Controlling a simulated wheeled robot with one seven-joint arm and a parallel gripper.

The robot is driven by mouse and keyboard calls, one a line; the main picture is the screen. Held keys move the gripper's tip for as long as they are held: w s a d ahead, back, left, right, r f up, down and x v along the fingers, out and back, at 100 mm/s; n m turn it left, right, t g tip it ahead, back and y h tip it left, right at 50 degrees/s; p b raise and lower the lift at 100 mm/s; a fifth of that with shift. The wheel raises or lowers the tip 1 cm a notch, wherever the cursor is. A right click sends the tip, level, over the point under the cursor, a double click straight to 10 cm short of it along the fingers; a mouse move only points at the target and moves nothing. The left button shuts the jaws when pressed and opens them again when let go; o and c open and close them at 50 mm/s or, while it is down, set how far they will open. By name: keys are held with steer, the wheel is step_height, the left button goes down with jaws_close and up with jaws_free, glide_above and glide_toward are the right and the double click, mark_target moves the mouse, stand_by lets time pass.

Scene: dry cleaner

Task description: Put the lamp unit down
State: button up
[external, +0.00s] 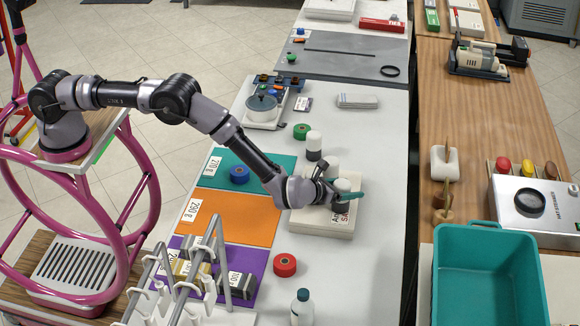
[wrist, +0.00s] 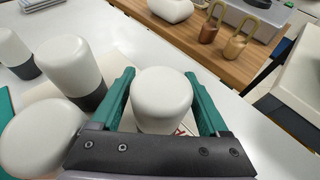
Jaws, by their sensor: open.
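A white, round-topped cylinder, which looks like the lamp unit (wrist: 163,88), stands between the fingers of my gripper (wrist: 163,105). The fingers are green and open, one on each side of it. Whether either finger touches it I cannot tell. In the external view my gripper (external: 343,188) is low over a pale, flat block (external: 322,225) with dark and red lettering, and the white top of the lamp unit (external: 342,184) shows between the fingers.
Similar white-topped cylinders stand close by, one with a dark base (wrist: 68,65), another at lower left (wrist: 40,138). A red roll (external: 285,265) and a bottle (external: 302,308) stand nearer the front. A teal bin (external: 490,232) is to the right. White tabletop right of the block is clear.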

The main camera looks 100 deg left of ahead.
steer(key=v, duration=1.1)
steer(key=s+a+r+n+g, duration=0.1)
steer(key=s+a+r+n, duration=0.15)
steer(key=s+r, duration=0.45)
steer(key=s+a+r+n+g, duration=0.1)
steer(key=s+a+r+n, duration=0.2)
steer(key=r, duration=0.7)
steer(key=s+a+r+n+g, duration=0.1)
steer(key=s+r+n, duration=0.3)
steer(key=r, duration=0.5)
steer(key=s+a+r+n+g+h, duration=0.1)
steer(key=s+r+n, duration=0.2)
steer(key=s+r, duration=0.35)
steer(key=s+a+r+n+h, duration=0.1)
steer(key=s+r+n+h, duration=0.15)
steer(key=s, duration=0.75)
steer(key=s+d+r+n+t+h, duration=0.1)
steer(key=s+n, duration=0.3)
steer(key=s, duration=0.8)
steer(key=s+d+r+n+h, duration=0.1)
steer(key=s+d+n+h, duration=0.2)
steer(key=s, duration=1)
steer(key=shift+s+d+n+t, duration=0.35)
steer(key=shift+d+n+t, duration=0.05)
steer(key=shift+n, duration=0.1)
